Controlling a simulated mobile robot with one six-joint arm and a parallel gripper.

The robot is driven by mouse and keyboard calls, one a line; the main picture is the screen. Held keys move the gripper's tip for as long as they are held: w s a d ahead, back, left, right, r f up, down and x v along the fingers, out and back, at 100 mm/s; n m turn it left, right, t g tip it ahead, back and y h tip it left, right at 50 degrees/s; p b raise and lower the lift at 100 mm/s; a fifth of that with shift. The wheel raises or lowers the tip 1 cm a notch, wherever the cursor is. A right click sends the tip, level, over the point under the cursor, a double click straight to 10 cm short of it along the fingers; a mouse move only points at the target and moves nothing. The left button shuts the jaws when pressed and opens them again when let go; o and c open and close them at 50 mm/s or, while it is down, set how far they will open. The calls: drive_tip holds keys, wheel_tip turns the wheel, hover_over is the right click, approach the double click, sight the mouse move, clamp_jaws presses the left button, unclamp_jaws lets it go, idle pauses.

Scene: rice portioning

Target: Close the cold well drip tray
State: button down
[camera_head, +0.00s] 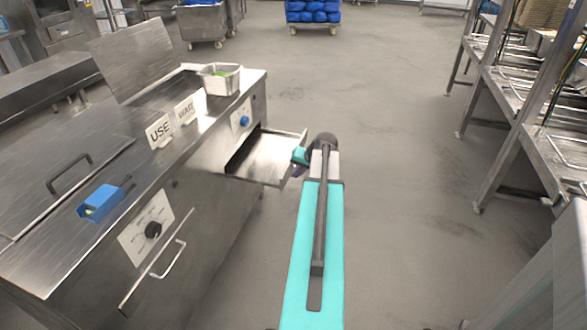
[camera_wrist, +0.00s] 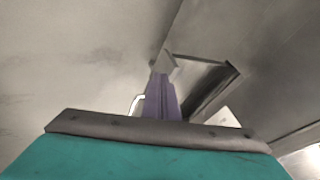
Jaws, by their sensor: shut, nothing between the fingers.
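The cold well drip tray (camera_head: 262,168) is a flat steel drawer pulled out from the side of the steel counter, below a blue knob. In the head view my gripper (camera_head: 299,172) is at the tray's outer end, partly hidden by my own arm. In the wrist view the purple fingers of my gripper (camera_wrist: 162,70) are together with nothing between them. Their tips are near a steel edge with a dark gap beside it. I cannot tell whether they touch the tray.
The counter (camera_head: 215,125) carries USE (camera_head: 160,131) and WAIT (camera_head: 185,111) signs, a steel pan (camera_head: 219,86) with green contents and a blue item (camera_head: 101,203). A steel rack (camera_head: 510,90) stands at right. The floor (camera_head: 400,120) between is clear.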

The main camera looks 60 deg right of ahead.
drive_tip(key=s+d+r, duration=0.3)
drive_tip(key=d+r, duration=0.1)
drive_tip(key=d, duration=0.1)
drive_tip(key=shift+s+m+t+h, duration=0.2)
drive_tip(key=shift+m+t+h, duration=0.1)
drive_tip(key=shift+m+h, duration=0.1)
approach(288, 171)
wheel_tip(288, 171, down, 4)
drive_tip(key=w+d, duration=0.1)
drive_tip(key=d, duration=0.1)
drive_tip(key=shift+w+a+p, duration=0.3)
drive_tip(key=shift+w+p, duration=0.25)
drive_tip(key=shift+w, duration=0.3)
